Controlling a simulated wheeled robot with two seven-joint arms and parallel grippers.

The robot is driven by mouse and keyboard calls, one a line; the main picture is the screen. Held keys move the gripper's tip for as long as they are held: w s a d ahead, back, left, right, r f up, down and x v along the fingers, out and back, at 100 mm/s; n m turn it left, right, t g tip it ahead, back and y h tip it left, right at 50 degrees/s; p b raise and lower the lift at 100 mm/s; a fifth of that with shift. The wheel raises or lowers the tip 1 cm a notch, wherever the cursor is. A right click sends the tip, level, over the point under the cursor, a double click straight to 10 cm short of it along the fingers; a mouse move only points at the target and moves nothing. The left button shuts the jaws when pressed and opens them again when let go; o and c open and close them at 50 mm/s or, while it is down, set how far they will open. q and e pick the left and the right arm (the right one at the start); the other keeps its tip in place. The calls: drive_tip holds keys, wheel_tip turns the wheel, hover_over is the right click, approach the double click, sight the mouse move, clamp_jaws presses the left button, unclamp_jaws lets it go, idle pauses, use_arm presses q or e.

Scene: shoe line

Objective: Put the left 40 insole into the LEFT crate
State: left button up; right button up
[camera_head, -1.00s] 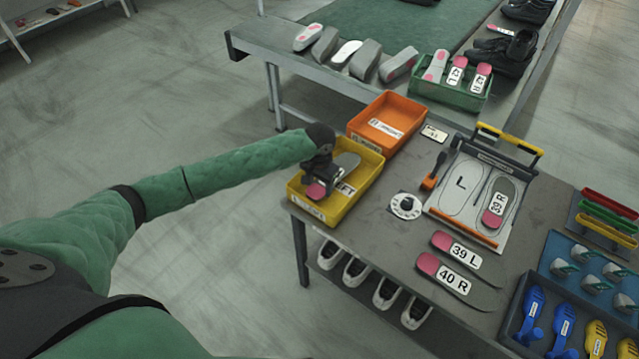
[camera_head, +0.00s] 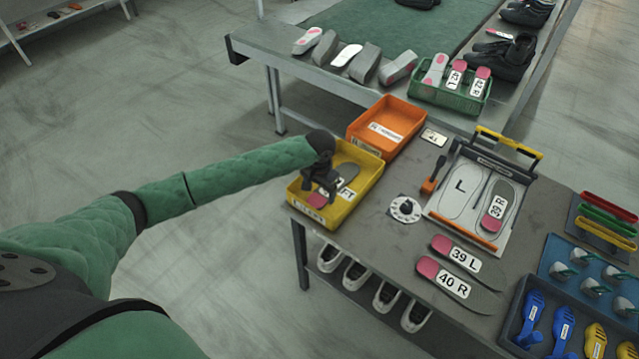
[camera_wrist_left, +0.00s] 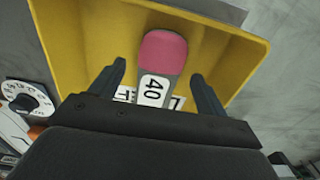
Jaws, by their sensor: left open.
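The yellow crate (camera_head: 365,196) stands at the left corner of the table; its label is partly covered. An insole (camera_head: 349,174) with a pink heel lies inside it, partly hidden by my left gripper (camera_head: 316,193). In the left wrist view the insole (camera_wrist_left: 163,52) shows a label with 40; the rest of the label is hidden. My left gripper is open, with its two fingers (camera_wrist_left: 160,88) apart on either side of the insole, inside the yellow crate (camera_wrist_left: 85,45). My right gripper is not in view.
An orange crate (camera_head: 412,114) stands right behind the yellow one. A round dial (camera_head: 405,209), a 39 L insole (camera_head: 459,253), a 40 R insole (camera_head: 450,279) and a tray with a 39 R insole (camera_head: 496,207) lie to the right.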

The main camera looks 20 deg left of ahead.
use_arm(q)
drive_tip(key=shift+r, duration=0.2)
wheel_tip(320, 180, up, 13)
drive_tip(key=b, duration=0.4)
drive_tip(key=shift+f, duration=0.15)
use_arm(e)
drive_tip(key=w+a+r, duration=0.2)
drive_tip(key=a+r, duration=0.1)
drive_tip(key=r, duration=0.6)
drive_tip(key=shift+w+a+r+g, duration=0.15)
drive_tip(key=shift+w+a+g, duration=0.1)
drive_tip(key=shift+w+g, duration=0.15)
use_arm(q)
drive_tip(key=shift+f, duration=0.1)
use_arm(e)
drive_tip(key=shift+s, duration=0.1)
